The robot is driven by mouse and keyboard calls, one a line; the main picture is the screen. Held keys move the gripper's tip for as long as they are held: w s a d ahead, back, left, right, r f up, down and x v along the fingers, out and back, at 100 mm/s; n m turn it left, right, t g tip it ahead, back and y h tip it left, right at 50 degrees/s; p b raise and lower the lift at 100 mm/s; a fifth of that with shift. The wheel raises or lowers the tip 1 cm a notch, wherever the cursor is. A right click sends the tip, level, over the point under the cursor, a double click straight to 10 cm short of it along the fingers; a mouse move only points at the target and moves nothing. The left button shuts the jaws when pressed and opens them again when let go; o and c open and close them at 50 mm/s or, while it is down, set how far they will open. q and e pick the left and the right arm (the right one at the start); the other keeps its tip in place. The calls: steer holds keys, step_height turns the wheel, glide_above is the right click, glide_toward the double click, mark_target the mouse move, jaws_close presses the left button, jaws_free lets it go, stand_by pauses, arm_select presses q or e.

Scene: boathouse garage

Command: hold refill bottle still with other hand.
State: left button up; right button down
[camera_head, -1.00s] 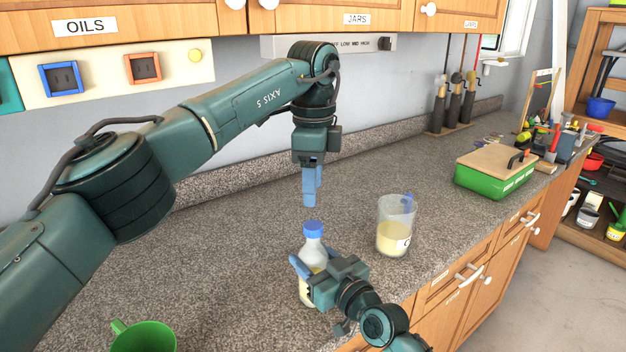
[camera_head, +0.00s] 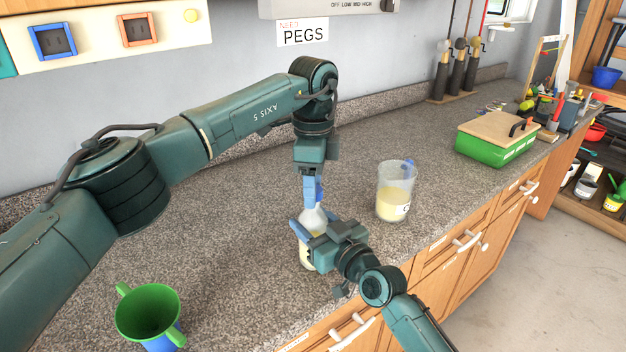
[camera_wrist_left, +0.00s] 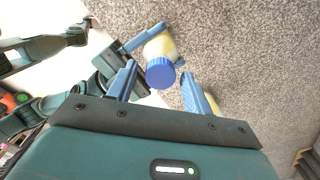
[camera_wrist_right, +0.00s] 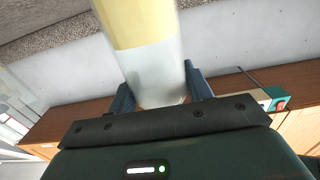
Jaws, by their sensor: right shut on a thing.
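The refill bottle (camera_head: 304,255) stands upright on the counter, clear above with pale yellow contents. My right gripper (camera_head: 313,228) is shut around its body from the front right. The right wrist view shows the bottle (camera_wrist_right: 145,50) between both fingers. My left gripper (camera_head: 312,190) points straight down over the bottle's top and hides most of it in the head view. In the left wrist view the blue cap (camera_wrist_left: 160,73) lies between the spread fingers, with a gap on either side; I cannot tell whether the fingertips reach cap height.
A clear beaker (camera_head: 396,190) with yellow contents and a blue piece at its rim stands right of the bottle. A green box (camera_head: 495,148) with a wooden lid sits farther right. The counter's front edge is close.

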arm_select(q)
steer(key=c, duration=1)
steer(key=m, duration=0.4)
steer(key=shift+m, duration=0.4)
steer(key=m, duration=1)
steer(key=shift+m, duration=0.4)
steer(key=m, duration=1)
steer(key=shift+m, duration=0.3)
steer(key=m, duration=0.8)
steer(key=shift+m, duration=0.3)
steer(key=m, duration=0.5)
steer(key=shift+m, duration=0.3)
steer(key=o, duration=1.2)
steer(key=shift+c, duration=0.2)
step_height(320, 180, up, 12)
